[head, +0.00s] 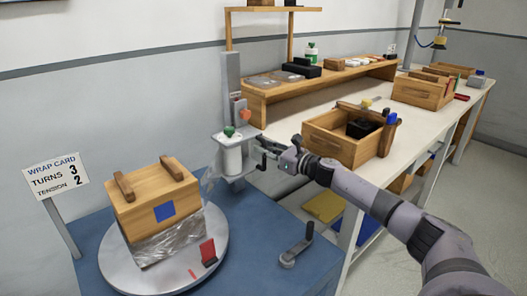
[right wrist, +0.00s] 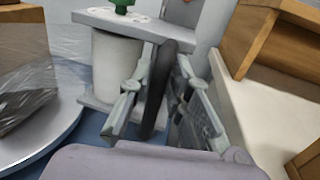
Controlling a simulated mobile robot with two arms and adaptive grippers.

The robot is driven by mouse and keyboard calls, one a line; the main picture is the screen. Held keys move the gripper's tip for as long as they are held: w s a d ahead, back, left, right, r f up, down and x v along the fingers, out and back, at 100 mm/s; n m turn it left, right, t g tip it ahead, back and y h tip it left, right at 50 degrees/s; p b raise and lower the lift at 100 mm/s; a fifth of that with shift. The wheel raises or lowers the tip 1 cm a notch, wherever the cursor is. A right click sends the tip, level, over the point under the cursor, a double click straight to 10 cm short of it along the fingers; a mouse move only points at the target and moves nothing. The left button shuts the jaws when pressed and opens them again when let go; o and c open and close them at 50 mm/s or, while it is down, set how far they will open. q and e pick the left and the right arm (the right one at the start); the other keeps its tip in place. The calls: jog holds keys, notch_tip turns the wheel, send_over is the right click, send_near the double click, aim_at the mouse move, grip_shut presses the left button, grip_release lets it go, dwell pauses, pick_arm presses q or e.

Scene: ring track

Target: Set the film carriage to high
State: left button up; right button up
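The film carriage (head: 229,137) is a grey bracket on an upright grey mast (head: 232,80), with a green knob (head: 229,131) on top and a white film roll (head: 230,158). It sits low on the mast. The roll also shows in the right wrist view (right wrist: 118,68). My right gripper (head: 262,155) is at the carriage's right side. In the right wrist view its two fingers (right wrist: 158,95) stand on either side of a dark upright handle (right wrist: 160,92), with narrow gaps apparent. Whether a finger touches it is unclear. My left gripper is out of view.
A wooden crate wrapped low in film (head: 160,208) stands on a round turntable (head: 112,270). A card (head: 56,176) reads turns 3, tension 2. A crank (head: 297,248) is on the blue base. An orange marker (head: 246,115) is on the mast. An open wooden box (head: 330,140) stands right.

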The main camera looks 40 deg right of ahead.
jog(key=shift+o, duration=1.2)
jog(key=shift+r, duration=0.15)
jog(key=shift+f, duration=0.2)
jog(key=shift+s, duration=0.15)
jog(key=v, duration=1.1)
jog(key=shift+s, duration=0.35)
jog(key=shift+d, duration=0.1)
